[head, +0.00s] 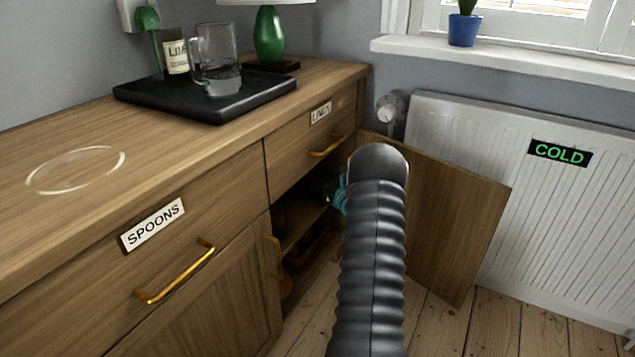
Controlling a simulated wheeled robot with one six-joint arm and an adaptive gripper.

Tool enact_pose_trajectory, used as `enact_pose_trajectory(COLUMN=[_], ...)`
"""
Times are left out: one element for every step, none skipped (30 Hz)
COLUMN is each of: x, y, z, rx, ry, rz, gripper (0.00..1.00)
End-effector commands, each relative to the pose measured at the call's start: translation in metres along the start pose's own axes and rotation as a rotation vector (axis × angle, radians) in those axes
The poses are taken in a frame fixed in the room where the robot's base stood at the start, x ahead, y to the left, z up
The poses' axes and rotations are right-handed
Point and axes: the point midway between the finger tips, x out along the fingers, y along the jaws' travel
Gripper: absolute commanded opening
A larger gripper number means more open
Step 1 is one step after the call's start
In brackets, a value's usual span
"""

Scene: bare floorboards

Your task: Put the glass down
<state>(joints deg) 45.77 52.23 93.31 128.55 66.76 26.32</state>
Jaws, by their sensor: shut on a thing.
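My gripper (339,192) shows only as a bit of teal beside my dark ribbed arm, at the opening of the lower right cupboard (300,212). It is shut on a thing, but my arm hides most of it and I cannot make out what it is. A clear glass vessel with a handle (217,62) stands upright on the black tray (205,108) on the sideboard top, with some clear liquid low in it. It is well apart from my gripper.
The cupboard door (445,215) stands open towards the radiator (545,215), marked COLD. A labelled bottle (176,58) shares the tray; a green lamp (269,35) stands behind. A pale ring (76,170) marks the clear left part of the wooden top. The SPOONS drawer (190,230) is shut.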

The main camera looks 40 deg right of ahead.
Motion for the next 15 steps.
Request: enact_pose_trajectory(x=[0.0001, 0.0000, 0.0000, -0.0001, -0.0001, -0.0001, -0.0001, -0.0001, -0.0001, -0.0001, -0.0001, -0.0001, -0.0001, -0.0001, -0.0001], y=[-0.0001, -0.0001, 0.0000, 0.0001, 0.0001, 0.0001, 0.0001, 0.0001, 0.0001, 0.0001, 0.0001, 0.0001, 0.0001, 0.0001, 0.0001], z=[-0.0016, -0.0026, -0.0036, -0.0027, -0.0025, -0.0025, -0.0024, -0.0024, -0.0024, -0.0024, -0.0024, -0.0024, -0.0024, -0.0023, -0.0020], rx=[0.000, 0.000, 0.000, 0.000, 0.000, 0.000, 0.000, 0.000, 0.000, 0.000, 0.000, 0.000, 0.000, 0.000, 0.000], ry=[-0.001, -0.001, -0.001, 0.000, 0.000, 0.000, 0.000, 0.000, 0.000, 0.000, 0.000, 0.000, 0.000, 0.000, 0.000], rz=[0.000, 0.000, 0.000, 0.000, 0.000, 0.000, 0.000, 0.000, 0.000, 0.000, 0.000, 0.000, 0.000, 0.000, 0.000], gripper=[0.11, 0.11, 0.11, 0.64, 0.71, 0.81, 0.81, 0.81, 0.81, 0.81, 0.81, 0.81, 0.81, 0.81, 0.81])
